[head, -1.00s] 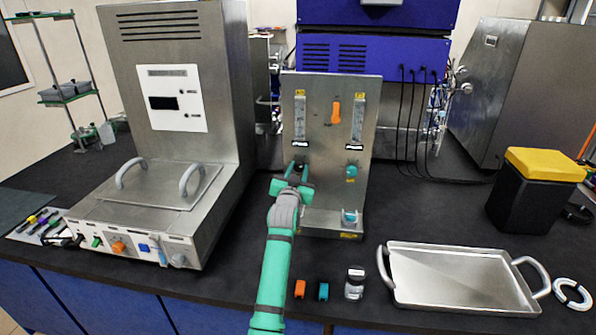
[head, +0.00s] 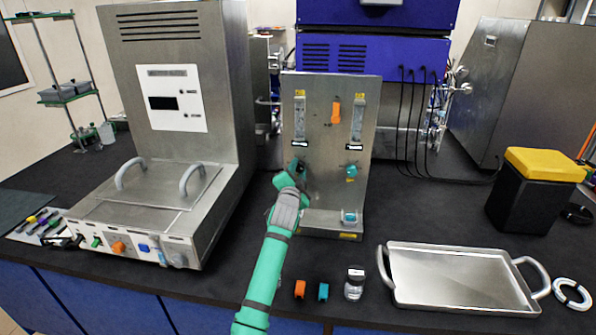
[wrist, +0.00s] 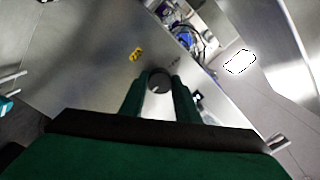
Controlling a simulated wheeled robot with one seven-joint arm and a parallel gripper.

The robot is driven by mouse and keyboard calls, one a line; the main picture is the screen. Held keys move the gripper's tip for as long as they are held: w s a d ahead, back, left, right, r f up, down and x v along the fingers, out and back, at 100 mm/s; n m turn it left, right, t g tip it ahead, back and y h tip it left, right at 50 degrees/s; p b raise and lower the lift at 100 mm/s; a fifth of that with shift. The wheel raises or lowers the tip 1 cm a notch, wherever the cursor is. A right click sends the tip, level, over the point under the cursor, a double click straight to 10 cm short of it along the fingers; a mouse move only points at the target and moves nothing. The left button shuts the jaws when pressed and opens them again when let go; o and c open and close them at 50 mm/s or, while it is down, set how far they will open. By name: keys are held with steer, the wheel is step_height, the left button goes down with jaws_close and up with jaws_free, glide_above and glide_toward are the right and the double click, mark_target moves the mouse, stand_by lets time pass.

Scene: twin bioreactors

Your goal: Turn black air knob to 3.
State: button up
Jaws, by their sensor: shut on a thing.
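The black air knob (wrist: 159,82) sits on the upright steel panel (head: 325,200). In the wrist view its round dark end shows between my two green fingers. My gripper (wrist: 159,92) is shut on the knob, one finger on each side. In the head view my gripper (head: 298,170) is at the panel's left side, under the left flow tube (head: 300,120), and mostly hides the knob. A teal knob (head: 351,171) is to the right on the same panel. I cannot read the scale around the black knob.
An orange lever (head: 336,111) is higher on the panel. A steel machine (head: 175,110) stands close on the left. A steel tray (head: 460,275), a small jar (head: 354,284), and orange (head: 299,290) and teal (head: 323,291) pieces lie in front on the black bench.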

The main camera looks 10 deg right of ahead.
steer(key=shift+m, duration=0.3)
steer(key=o, duration=1)
steer(key=shift+d, duration=0.1)
steer(key=shift+o, duration=0.2)
steer(key=v, duration=1)
steer(key=shift+s, duration=0.4)
steer(key=shift+a, duration=0.2)
